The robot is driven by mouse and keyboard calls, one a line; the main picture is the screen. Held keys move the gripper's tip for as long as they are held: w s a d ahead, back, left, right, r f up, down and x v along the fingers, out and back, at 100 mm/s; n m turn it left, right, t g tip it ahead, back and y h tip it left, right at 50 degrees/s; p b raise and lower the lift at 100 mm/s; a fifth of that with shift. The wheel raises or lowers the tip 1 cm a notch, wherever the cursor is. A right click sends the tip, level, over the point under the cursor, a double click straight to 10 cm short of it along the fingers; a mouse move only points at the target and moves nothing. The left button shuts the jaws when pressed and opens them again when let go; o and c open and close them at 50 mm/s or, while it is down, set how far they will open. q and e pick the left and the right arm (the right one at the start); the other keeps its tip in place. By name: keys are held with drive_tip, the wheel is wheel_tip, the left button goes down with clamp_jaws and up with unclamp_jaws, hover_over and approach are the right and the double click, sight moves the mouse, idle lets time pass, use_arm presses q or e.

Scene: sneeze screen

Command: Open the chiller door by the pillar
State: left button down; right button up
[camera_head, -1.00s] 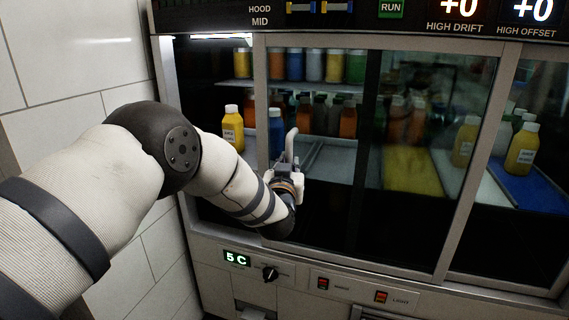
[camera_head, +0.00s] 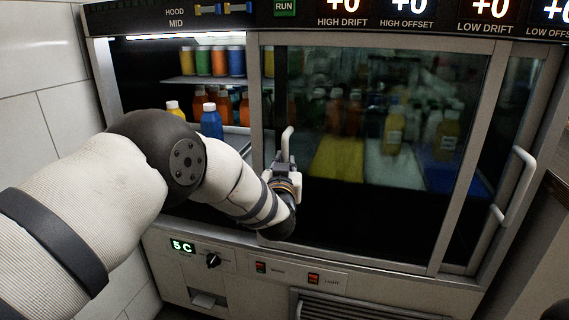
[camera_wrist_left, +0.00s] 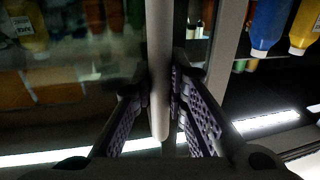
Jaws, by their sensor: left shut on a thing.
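The chiller's sliding glass door (camera_head: 330,231) has a pale upright handle (camera_head: 288,141) near its left edge. My left gripper (camera_head: 283,166) is shut on this handle. In the left wrist view, the gripper's ridged fingers (camera_wrist_left: 160,95) press both sides of the handle (camera_wrist_left: 159,50). The door stands partly slid to the right, leaving a gap between its left frame and the chiller's left post (camera_head: 108,85). Bottles and jars show unscreened through the gap. A white tiled surface (camera_head: 45,50), likely the pillar, stands left of the chiller. My right gripper is out of view.
A blue bottle (camera_head: 211,122) and several jars stand inside the gap. A second handle (camera_head: 514,187) is at the far right of the front. The control panel (camera_head: 200,250) lies below the door. My left arm passes in front of the gap.

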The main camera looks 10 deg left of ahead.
use_arm(q)
drive_tip(key=shift+d+f, duration=0.2)
drive_tip(key=shift+d, duration=0.15)
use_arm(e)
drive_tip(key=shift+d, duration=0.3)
use_arm(q)
drive_tip(key=c, duration=1.6)
unclamp_jaws()
drive_tip(key=shift+r, duration=0.1)
drive_tip(key=shift+o, duration=0.2)
drive_tip(key=s+d, duration=0.2)
drive_tip(key=s, duration=1)
